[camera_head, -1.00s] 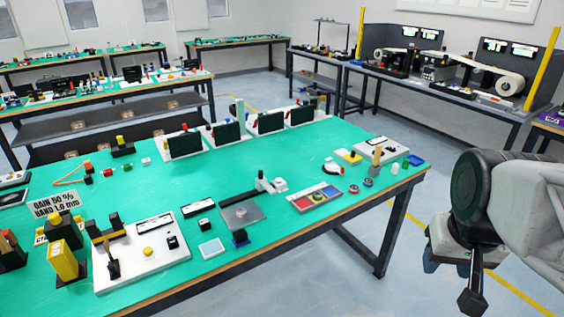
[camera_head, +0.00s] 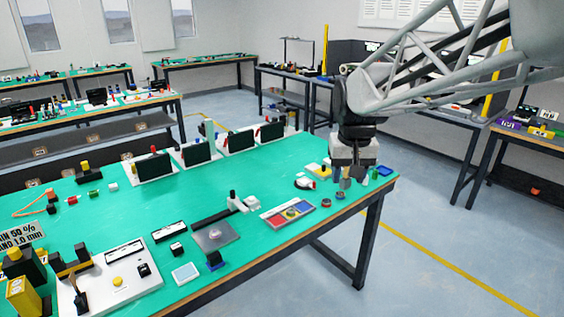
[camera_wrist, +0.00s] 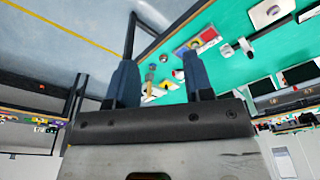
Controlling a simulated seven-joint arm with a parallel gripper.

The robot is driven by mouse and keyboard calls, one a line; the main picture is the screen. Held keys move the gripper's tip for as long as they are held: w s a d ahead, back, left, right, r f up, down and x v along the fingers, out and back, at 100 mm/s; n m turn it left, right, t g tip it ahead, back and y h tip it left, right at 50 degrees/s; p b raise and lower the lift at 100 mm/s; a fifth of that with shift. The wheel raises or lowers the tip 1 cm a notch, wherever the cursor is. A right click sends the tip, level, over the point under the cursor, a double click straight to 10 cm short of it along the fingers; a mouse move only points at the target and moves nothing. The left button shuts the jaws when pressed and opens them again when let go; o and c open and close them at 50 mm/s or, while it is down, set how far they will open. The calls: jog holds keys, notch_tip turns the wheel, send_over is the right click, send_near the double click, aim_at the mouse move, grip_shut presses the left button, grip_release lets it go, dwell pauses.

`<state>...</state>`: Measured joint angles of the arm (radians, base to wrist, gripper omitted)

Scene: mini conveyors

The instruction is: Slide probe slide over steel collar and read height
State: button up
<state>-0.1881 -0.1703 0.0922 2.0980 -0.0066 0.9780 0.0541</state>
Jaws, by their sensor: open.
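My gripper (camera_head: 352,178) hangs low over the right end of the green table (camera_head: 130,222), near several small parts. In the wrist view its two blue-grey fingers (camera_wrist: 160,82) stand apart with nothing held between them. A fixture with a grey metal plate (camera_head: 216,236) and a dark rail (camera_head: 212,218) sits left of it, with a white block (camera_head: 243,203) at the rail's far end. This may be the probe slide; I cannot tell for sure. Small round parts (camera_head: 326,202) lie near my gripper. I cannot tell which is the steel collar. No height reading is legible.
A tray with red, blue and yellow areas (camera_head: 288,212) lies between the fixture and my gripper. A white control panel (camera_head: 118,284) and a small white display (camera_head: 186,272) are at the front left. Black screens (camera_head: 197,153) line the back edge.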

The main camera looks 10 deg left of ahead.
jog(key=w+a+f, duration=0.3)
jog(key=w+a, duration=0.6)
jog(key=w, duration=0.3)
jog(key=n+g, duration=0.2)
jog(key=n, duration=0.1)
send_over(232, 191)
jog(key=f, duration=1.2)
jog(key=d+f, duration=0.1)
jog(key=f, duration=0.5)
jog(key=shift+s+f, duration=0.1)
jog(key=shift+f, duration=0.05)
jog(key=shift+a+f, duration=0.3)
jog(key=shift+a, duration=0.2)
jog(key=shift+f, duration=0.1)
jog(key=shift+f, duration=3.8)
